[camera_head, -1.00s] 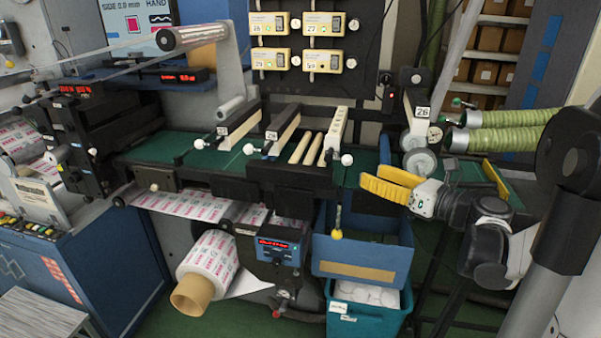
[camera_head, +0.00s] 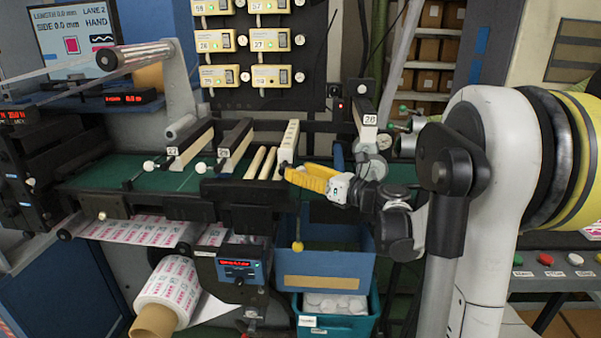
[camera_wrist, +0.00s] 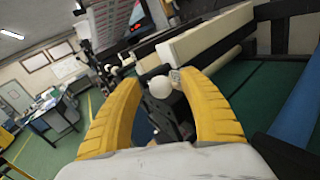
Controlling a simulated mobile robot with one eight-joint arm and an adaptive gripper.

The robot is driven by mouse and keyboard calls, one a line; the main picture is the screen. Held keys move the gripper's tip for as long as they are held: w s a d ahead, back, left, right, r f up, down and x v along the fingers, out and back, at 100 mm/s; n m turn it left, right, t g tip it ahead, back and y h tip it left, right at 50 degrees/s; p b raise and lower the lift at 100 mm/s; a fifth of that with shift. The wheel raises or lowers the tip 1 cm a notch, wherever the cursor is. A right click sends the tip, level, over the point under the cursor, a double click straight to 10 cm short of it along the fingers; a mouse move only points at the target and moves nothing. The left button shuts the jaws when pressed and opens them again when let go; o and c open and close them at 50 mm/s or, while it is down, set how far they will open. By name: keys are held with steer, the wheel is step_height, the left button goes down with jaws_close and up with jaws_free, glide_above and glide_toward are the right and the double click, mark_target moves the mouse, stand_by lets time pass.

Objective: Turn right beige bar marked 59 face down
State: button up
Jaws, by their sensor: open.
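The right beige bar (camera_head: 290,143) lies on the green bench at the right of a row of bars, with small dark marks along its upper face. A number 59 on it is not legible to me. My gripper (camera_head: 290,174) is at the bar's front end, its yellow fingers pointing left. In the wrist view the open fingers (camera_wrist: 165,100) stand either side of a white ball knob (camera_wrist: 160,87). A beige bar (camera_wrist: 205,38) runs up and right beyond it. I cannot tell whether either finger touches the knob.
Two thin beige bars (camera_head: 262,160) lie just left. Further left are two black-sided bars (camera_head: 235,145) (camera_head: 188,146) with white knobs. A block marked 26 or 20 (camera_head: 368,125) stands to the right. A blue bin (camera_head: 330,265) is below the bench edge.

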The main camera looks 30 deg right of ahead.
jaws_close()
steer(key=shift+r, duration=0.1)
